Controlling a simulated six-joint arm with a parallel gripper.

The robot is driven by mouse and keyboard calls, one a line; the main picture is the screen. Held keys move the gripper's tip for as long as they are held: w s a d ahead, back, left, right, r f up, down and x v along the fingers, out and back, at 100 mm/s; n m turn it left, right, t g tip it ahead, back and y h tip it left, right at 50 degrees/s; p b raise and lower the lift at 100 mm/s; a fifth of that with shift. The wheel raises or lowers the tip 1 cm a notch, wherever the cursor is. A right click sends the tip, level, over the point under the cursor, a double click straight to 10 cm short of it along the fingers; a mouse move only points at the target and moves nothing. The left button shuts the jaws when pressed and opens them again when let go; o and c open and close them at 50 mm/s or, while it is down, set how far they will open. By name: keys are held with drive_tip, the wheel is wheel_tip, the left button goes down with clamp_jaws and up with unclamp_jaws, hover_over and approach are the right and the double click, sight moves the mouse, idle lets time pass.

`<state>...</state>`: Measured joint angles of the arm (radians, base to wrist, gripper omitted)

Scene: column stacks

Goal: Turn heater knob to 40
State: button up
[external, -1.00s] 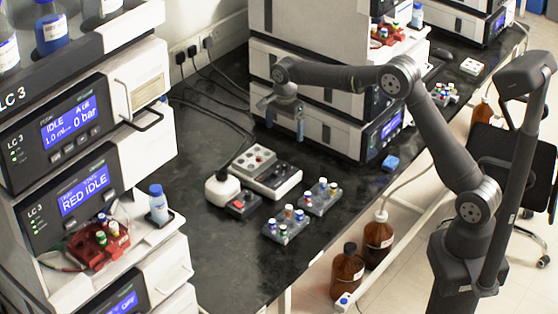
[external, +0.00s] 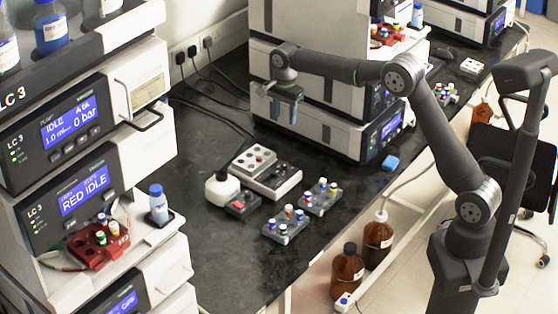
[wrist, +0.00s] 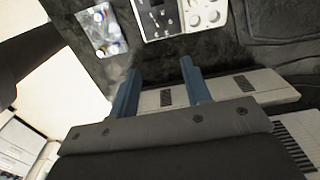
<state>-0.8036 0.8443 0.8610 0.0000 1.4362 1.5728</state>
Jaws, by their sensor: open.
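A low white device (external: 274,181) with a grey top block (external: 253,161) lies on the black bench; it seems to be the heater. In the wrist view, round dials (wrist: 204,17) show on a white device at the top edge, cut off by the frame. I cannot tell which is the heater knob or read its setting. My gripper (external: 284,118) is open and empty, raised above the bench behind the device, in front of the stacked white instruments. In the wrist view, its two blue fingers (wrist: 160,70) are apart with nothing between them.
A white bottle (external: 221,191) and a small dark box with a red part (external: 242,205) stand left of the device. Two vial racks (external: 286,227) (external: 321,198) lie in front. The white instrument stack (external: 318,115) stands close to my gripper.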

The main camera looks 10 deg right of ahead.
sight(285, 164)
wheel_tip(285, 164, down, 19)
drive_tip(key=n, duration=3.2)
drive_tip(key=shift+s+n, duration=0.1)
drive_tip(key=shift+n, duration=0.3)
